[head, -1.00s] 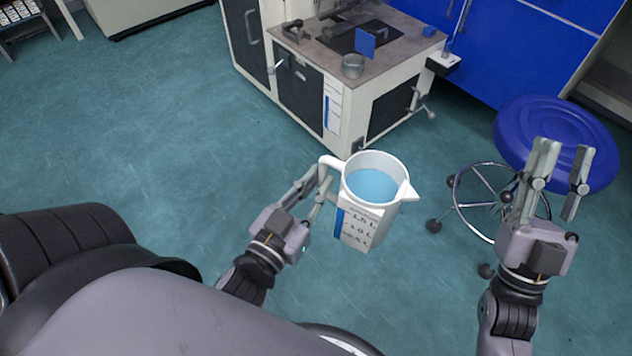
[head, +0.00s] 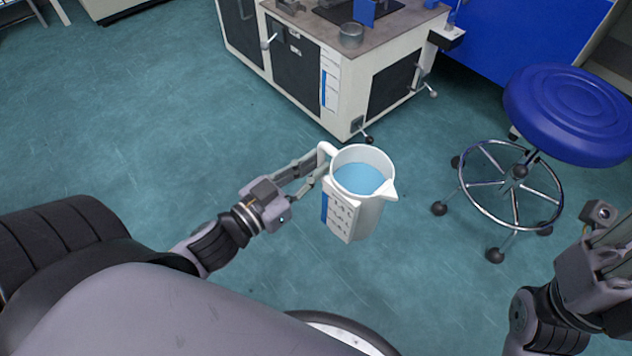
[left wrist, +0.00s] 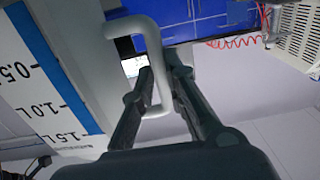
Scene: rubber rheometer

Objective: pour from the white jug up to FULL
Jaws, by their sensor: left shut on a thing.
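The white jug (head: 358,217) hangs over the floor in the head view, upright or nearly so, with blue liquid inside and its spout toward the right. My left gripper (head: 316,172) is shut on the jug's handle. The left wrist view shows the handle (left wrist: 150,62) between the fingers, and the jug's litre scale (left wrist: 45,85) with a blue bar beside it. My right gripper (head: 610,240) is at the right edge, partly cut off, and holds nothing that I can see. I cannot make out a FULL mark.
A blue stool (head: 575,105) with a wheeled base stands at the right. The green floor (head: 130,130) at the left is clear.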

